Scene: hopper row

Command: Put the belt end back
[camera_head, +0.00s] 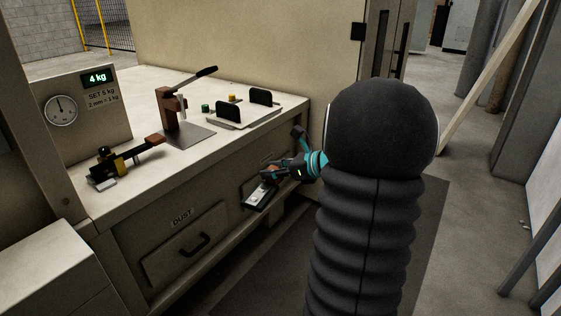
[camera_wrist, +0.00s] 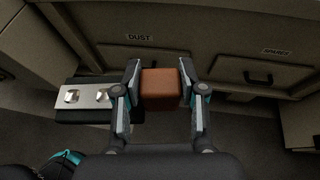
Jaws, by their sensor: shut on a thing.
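My gripper (camera_wrist: 160,92) is shut on a brown block (camera_wrist: 160,86), one finger on each side of it. The block also shows small in the head view (camera_head: 274,172), in front of the bench. A dark flat piece (camera_wrist: 68,114) with a pale metal plate (camera_wrist: 88,97) and two shiny studs lies left of the fingers in the wrist view. It looks like the belt end, and in the head view it shows as a dark slab (camera_head: 260,196) just below my gripper (camera_head: 272,174). Whether it is joined to the block cannot be told.
The bench (camera_head: 230,92) bears a lever device (camera_head: 172,108), a plate with two black uprights (camera_head: 244,114) and a brown-handled tool (camera_head: 128,158). A display (camera_head: 95,79) reads 4 kg above "SET 5 kg". The DUST drawer (camera_head: 182,245) is shut.

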